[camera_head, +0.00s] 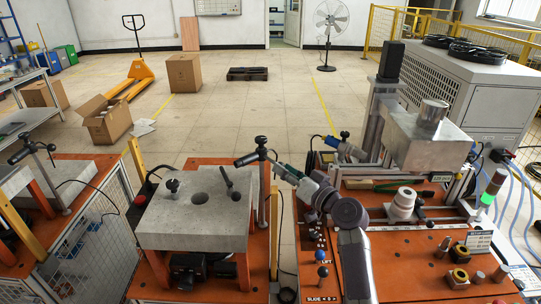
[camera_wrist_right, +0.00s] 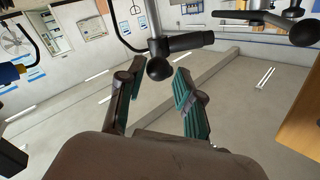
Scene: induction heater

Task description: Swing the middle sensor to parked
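The middle sensor (camera_head: 246,159) is a dark barrel with a ball knob on a thin upright post, beside the right edge of a grey stone-like block (camera_head: 180,236). Its barrel points left, toward the block. My right gripper (camera_head: 279,166) comes in from the right, close to the sensor head. In the right wrist view its two teal-padded fingers (camera_wrist_right: 158,86) are apart. The sensor's black ball knob (camera_wrist_right: 159,69) appears between the fingertips, with the barrel (camera_wrist_right: 186,42) running right above it. I cannot tell whether the fingers touch the knob. My left gripper is not in view.
Another post-mounted sensor (camera_head: 28,146) stands at the far left station. A similar head (camera_head: 343,146) is by the right machine. The orange right bench (camera_head: 405,262) holds a white stepped part (camera_head: 403,203).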

